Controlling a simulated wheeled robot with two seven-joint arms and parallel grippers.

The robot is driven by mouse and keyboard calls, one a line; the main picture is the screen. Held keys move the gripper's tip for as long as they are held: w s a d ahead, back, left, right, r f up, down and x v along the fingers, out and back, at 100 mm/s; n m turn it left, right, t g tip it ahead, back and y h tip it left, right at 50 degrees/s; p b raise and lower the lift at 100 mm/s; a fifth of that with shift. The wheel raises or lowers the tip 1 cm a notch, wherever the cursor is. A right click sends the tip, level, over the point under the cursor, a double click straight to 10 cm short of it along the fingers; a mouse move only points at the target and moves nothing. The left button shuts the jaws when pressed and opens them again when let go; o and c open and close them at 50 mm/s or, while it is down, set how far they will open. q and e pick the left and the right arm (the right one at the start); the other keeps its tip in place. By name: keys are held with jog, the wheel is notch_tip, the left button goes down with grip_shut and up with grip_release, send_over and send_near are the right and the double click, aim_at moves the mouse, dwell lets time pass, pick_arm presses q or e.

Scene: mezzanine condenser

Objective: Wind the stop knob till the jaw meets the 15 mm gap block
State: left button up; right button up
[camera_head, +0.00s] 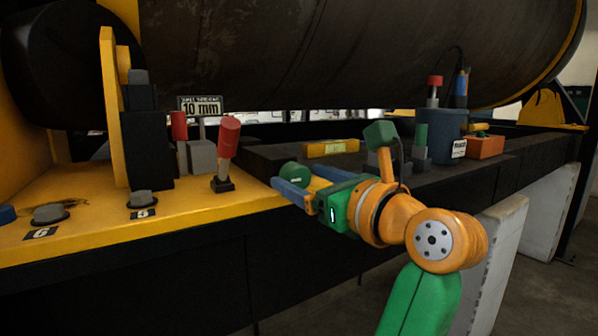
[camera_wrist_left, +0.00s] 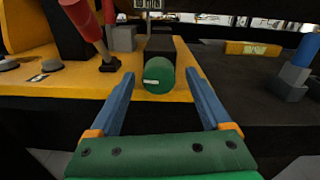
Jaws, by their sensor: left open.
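The green round stop knob (camera_head: 294,174) sits at the edge of the yellow bench. It also shows in the left wrist view (camera_wrist_left: 159,80), with a pale mark on its face and a dark block behind it. My left gripper (camera_head: 293,175) is open, its blue fingers on either side of the knob. In the wrist view a gap shows between the knob and each finger. A sign (camera_head: 202,107) behind reads 10 mm, not 15 mm. Grey blocks (camera_head: 197,156) stand below it; I cannot tell which is the jaw or gap block. My right gripper is not in view.
A red-handled lever (camera_head: 227,140) stands left of the knob. A yellow bar (camera_head: 331,148) lies on the dark bench top. A blue-grey bin (camera_head: 440,125) and an orange box (camera_head: 485,147) stand to the right. A large dark cylinder (camera_head: 330,50) spans the back.

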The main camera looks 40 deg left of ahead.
pick_arm(q)
jog(key=shift+x, duration=0.9)
jog(key=shift+d, duration=0.1)
grip_shut()
jog(key=m+p, duration=0.1)
jog(key=m, duration=0.1)
jog(key=shift+r+m, duration=0.15)
jog(key=shift+m, duration=0.25)
jog(key=m, duration=0.2)
jog(key=shift+m+p, duration=0.4)
grip_release()
